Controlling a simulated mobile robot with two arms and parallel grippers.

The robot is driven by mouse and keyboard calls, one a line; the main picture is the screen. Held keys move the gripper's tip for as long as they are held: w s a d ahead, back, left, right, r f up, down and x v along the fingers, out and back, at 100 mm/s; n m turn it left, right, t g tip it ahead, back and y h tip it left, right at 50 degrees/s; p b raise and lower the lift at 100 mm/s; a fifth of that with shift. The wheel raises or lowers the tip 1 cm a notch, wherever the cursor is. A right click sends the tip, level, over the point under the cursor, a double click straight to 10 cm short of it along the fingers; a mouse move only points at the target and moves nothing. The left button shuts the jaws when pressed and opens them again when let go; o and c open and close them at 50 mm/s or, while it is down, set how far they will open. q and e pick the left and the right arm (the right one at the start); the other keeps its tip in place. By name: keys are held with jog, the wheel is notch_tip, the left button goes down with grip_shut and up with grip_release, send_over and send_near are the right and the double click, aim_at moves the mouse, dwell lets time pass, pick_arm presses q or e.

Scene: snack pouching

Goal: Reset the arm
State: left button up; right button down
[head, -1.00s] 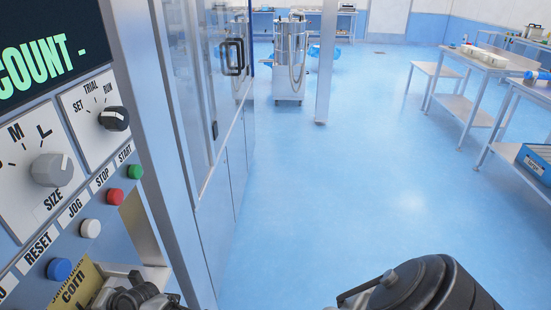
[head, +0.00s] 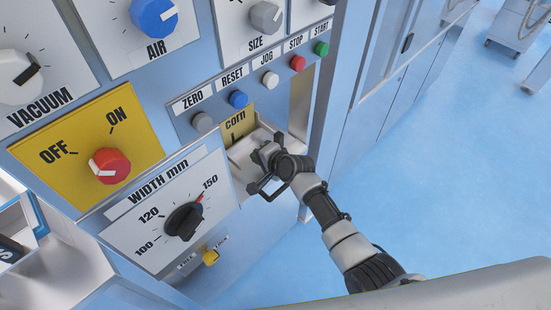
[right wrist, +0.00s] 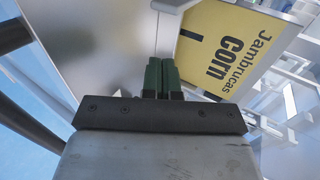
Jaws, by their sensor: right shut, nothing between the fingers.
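My right gripper (head: 262,158) is in front of the small opening under the row of buttons on the machine. In the right wrist view its two green fingers (right wrist: 160,76) are together with nothing between them. A yellow pouch marked corn (head: 238,124) stands in the opening. It shows larger in the right wrist view (right wrist: 232,45), to the right of the fingers and apart from them in the picture. Its lower part is partly hidden in the head view. My left gripper is not in view.
The panel above and left carries the reset button (head: 238,99), other buttons, a red OFF/ON knob (head: 109,164) and a width dial (head: 184,219). A metal post (head: 325,100) stands right of the opening. Blue floor (head: 450,180) at the right is clear.

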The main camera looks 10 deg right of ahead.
jog(key=v, duration=0.5)
jog(key=shift+s+d+p, duration=0.1)
jog(key=shift+s+p, duration=0.05)
jog(key=shift+p, duration=0.15)
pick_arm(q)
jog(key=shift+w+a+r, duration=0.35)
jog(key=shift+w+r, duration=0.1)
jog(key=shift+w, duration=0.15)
pick_arm(e)
jog(key=shift+s+d+r, duration=0.2)
jog(key=shift+s+r, duration=0.05)
jog(key=shift+s, duration=0.05)
